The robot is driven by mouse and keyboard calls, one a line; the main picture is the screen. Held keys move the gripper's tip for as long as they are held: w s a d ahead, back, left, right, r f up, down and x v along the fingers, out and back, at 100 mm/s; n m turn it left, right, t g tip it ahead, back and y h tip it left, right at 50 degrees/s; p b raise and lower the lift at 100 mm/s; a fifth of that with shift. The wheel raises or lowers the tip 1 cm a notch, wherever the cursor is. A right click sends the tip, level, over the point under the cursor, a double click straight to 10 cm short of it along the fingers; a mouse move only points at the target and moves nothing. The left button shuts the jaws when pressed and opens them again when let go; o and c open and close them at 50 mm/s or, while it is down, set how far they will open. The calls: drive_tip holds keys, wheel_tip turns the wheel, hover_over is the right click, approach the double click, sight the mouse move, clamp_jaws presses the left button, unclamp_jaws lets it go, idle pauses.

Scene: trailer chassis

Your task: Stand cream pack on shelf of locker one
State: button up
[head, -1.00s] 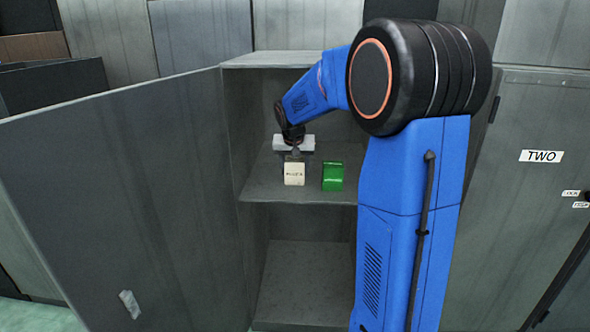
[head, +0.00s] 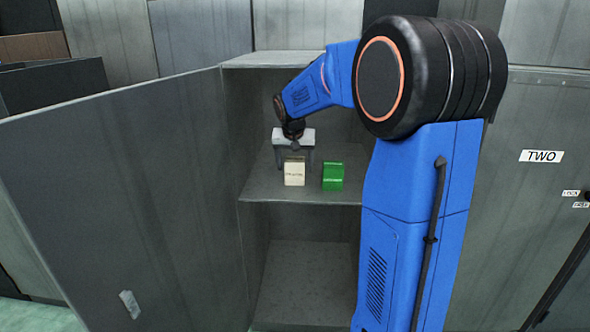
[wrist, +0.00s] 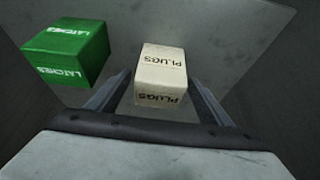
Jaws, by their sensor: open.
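The cream pack (head: 294,173), marked PLUGS, stands upright on the shelf (head: 262,184) of the open locker, left of a green pack. In the wrist view the cream pack (wrist: 161,75) sits between and beyond the finger tips. My gripper (head: 294,162) is open, just above and behind the cream pack in the head view, with a finger to each side. The fingers (wrist: 160,98) appear clear of the pack, with nothing held between them.
A green pack (head: 333,176) marked LATCHES stands close to the right of the cream pack; it is at the left in the wrist view (wrist: 66,52). The locker door (head: 130,190) is open to the left. A closed locker marked TWO (head: 541,156) is at the right.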

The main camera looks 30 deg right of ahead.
sight(294, 163)
drive_tip(key=shift+s+a+r, duration=0.35)
drive_tip(key=shift+s+r, duration=0.1)
drive_tip(key=shift+r, duration=0.2)
drive_tip(key=shift+s+a+r, duration=0.3)
drive_tip(key=shift+s+r, duration=0.15)
drive_tip(key=shift+r, duration=0.15)
drive_tip(key=s+a+f+n+y, duration=0.1)
drive_tip(key=s+a, duration=0.4)
drive_tip(key=s, duration=0.7)
drive_tip(key=s+a+f+n, duration=0.3)
drive_tip(key=s+a, duration=0.3)
drive_tip(key=s, duration=0.7)
drive_tip(key=s+a+f+n+y, duration=0.1)
drive_tip(key=s+a, duration=0.4)
drive_tip(key=s, duration=0.7)
drive_tip(key=shift+s+a+f+n+t+y, duration=0.2)
drive_tip(key=shift+f+n+t+y, duration=0.15)
drive_tip(key=shift+f+n, duration=0.45)
drive_tip(key=shift+r, duration=0.2)
